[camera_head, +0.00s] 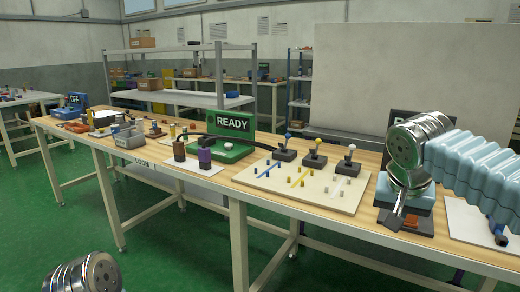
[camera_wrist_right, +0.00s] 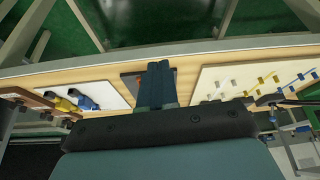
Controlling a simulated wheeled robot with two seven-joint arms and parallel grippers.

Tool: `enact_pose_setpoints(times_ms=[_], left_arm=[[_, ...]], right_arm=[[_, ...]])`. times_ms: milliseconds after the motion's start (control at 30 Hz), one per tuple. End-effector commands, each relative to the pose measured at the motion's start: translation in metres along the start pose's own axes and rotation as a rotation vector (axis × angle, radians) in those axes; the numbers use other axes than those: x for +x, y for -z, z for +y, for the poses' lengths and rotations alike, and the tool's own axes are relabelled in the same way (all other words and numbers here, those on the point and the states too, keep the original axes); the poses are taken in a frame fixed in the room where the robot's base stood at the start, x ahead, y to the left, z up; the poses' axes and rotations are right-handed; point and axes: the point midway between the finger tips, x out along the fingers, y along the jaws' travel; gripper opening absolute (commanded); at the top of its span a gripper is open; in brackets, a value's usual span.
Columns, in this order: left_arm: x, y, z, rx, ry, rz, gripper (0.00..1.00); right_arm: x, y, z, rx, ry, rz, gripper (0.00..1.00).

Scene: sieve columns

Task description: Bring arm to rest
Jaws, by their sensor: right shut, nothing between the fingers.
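My right arm comes in from the right in the head view, its metal wrist joint in front of a partly hidden sign. In the right wrist view my right gripper (camera_wrist_right: 158,75) is shut with nothing between its fingers. It points over the wooden table (camera_wrist_right: 185,82), above a dark plate (camera_wrist_right: 132,84) between two pale boards. Whether it touches the plate, I cannot tell. Of my left arm only a metal joint shows at the bottom left of the head view. My left gripper is out of view.
A pale board (camera_head: 295,190) with pegs, bars and several knobbed posts lies left of my right arm. A green READY unit (camera_head: 230,152) and a grey bin (camera_head: 129,137) stand farther left. A white board (camera_head: 476,222) lies at the right. Green floor is clear in front.

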Motion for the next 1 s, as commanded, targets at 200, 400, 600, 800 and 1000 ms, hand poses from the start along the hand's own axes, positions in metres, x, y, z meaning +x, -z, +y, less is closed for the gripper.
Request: enact_pose_setpoints(times_ms=[200,400,600,800,1000], left_arm=[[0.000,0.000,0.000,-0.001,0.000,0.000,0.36],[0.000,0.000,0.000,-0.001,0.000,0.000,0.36],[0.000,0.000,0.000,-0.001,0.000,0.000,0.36],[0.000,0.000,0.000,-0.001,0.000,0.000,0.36],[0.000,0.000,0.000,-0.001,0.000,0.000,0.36]], right_arm=[[0.048,-0.009,-0.029,-0.086,0.037,-0.048,0.00],[0.119,-0.035,-0.067,-0.195,0.108,-0.122,0.00],[0.232,-0.106,-0.110,-0.309,0.242,-0.255,0.00],[0.347,-0.238,-0.125,-0.326,0.408,-0.399,0.00],[0.399,-0.362,-0.101,-0.258,0.460,-0.464,0.00]])
